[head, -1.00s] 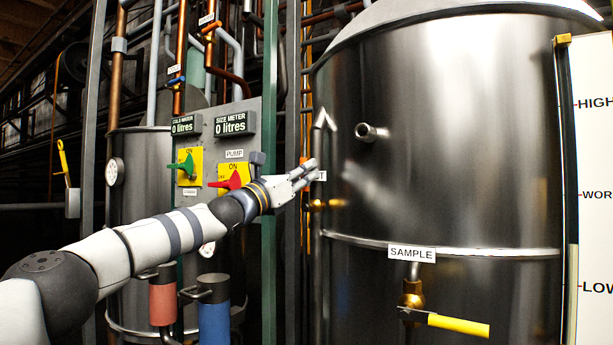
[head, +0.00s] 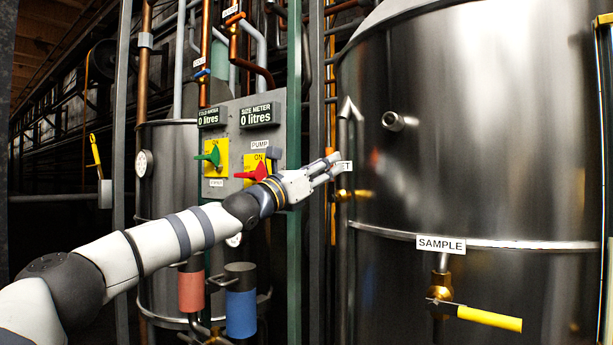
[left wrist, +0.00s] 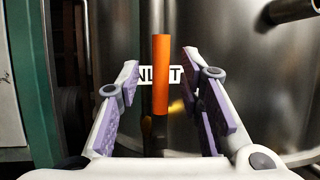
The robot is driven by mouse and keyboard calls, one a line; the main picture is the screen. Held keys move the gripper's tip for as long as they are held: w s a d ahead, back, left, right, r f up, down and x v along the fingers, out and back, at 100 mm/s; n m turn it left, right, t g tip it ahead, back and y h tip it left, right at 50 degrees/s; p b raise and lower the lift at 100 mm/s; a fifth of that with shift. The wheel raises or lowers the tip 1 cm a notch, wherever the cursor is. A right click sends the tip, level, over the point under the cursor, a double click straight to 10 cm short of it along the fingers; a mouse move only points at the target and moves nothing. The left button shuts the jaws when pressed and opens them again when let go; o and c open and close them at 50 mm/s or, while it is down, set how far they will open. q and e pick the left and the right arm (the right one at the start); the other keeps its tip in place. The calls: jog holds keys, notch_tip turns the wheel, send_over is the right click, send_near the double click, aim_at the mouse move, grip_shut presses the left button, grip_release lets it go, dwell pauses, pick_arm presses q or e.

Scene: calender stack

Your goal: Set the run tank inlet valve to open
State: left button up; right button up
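The inlet valve shows an upright orange handle (left wrist: 161,75) in the left wrist view, in front of the tank's label (left wrist: 145,75), which reads partly "NLET". In the head view the label (head: 344,167) and brass valve body (head: 345,194) are at the tank's left side, and the handle is mostly behind my gripper. My left gripper (head: 331,170) is open at the valve. In the left wrist view its fingers (left wrist: 166,103) stand on either side of the handle with gaps to both. My right gripper is not in view.
The steel tank (head: 470,150) fills the right, with a yellow-handled sample valve (head: 488,318) low on it. A grey panel (head: 232,112) with a green switch (head: 210,155) and red switch (head: 254,172) is left of the gripper. A green post (head: 294,250) stands close to it.

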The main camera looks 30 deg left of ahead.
pick_arm(q)
jog(key=v, duration=0.9)
jog(key=shift+s+a, duration=0.15)
jog(key=shift+s, duration=0.2)
jog(key=shift+f, duration=0.1)
